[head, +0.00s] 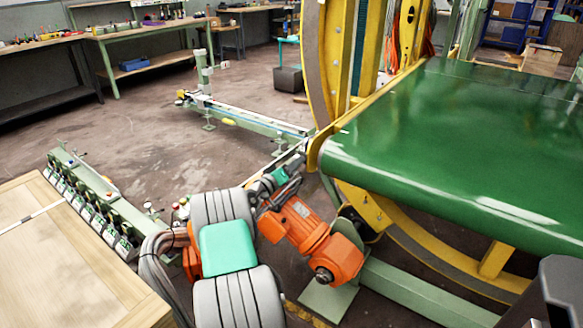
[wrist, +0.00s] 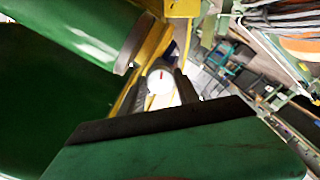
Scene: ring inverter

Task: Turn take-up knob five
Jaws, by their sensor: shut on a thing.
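A round white knob (wrist: 161,77) with a red mark on its face shows in the wrist view, in the upper middle of the picture. My gripper (wrist: 163,86) has its two dark fingers on either side of this knob and is shut on it. I cannot read a number on the knob. In the head view my gripper (head: 298,160) reaches to the left edge of the yellow ring frame, near the end of the green rail. The knob cannot be made out there.
A wide green belt (head: 450,150) lies close to the right of my arm. A yellow ring frame (head: 322,70) rises behind. Open floor (head: 120,130) lies at the back left.

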